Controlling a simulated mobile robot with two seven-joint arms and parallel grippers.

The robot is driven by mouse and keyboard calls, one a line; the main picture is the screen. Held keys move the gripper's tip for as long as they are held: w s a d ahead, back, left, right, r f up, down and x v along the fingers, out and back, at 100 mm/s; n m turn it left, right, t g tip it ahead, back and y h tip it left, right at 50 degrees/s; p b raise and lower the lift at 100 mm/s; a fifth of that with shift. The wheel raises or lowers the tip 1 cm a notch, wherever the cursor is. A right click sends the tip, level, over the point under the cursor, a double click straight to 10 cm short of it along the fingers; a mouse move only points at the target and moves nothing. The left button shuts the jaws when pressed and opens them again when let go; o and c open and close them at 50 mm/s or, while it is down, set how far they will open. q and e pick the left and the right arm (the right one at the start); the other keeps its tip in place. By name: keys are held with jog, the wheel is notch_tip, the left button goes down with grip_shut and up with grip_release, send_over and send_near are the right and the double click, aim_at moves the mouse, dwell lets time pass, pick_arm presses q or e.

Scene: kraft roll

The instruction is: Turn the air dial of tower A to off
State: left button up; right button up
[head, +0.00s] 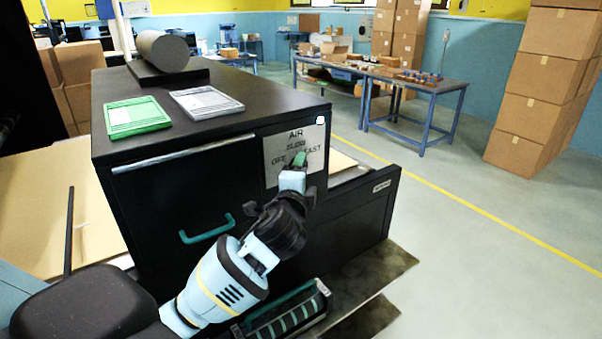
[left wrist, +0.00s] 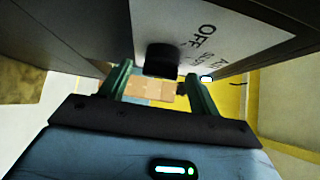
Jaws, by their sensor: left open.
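The black tower (head: 160,195) carries a pale air dial panel (head: 275,145) on its front, marked AIR, SLOW, OFF and FAST. In the left wrist view the panel (left wrist: 225,30) shows part of this lettering. The black dial knob (left wrist: 161,58) stands out from it. My left gripper (head: 297,160) is in front of the panel and hides the knob in the head view. In the left wrist view its green fingers (left wrist: 158,74) are spread apart, one on each side of the knob near its outer end. I cannot tell if either touches it. My right gripper is not in view.
A teal drawer handle (head: 207,229) sticks out left of the panel. A lower black housing (head: 355,215) juts out at right. Open floor lies beyond.

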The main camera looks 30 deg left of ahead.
pick_arm(q)
jog(key=shift+w+a, duration=0.25)
jog(key=shift+w, duration=0.35)
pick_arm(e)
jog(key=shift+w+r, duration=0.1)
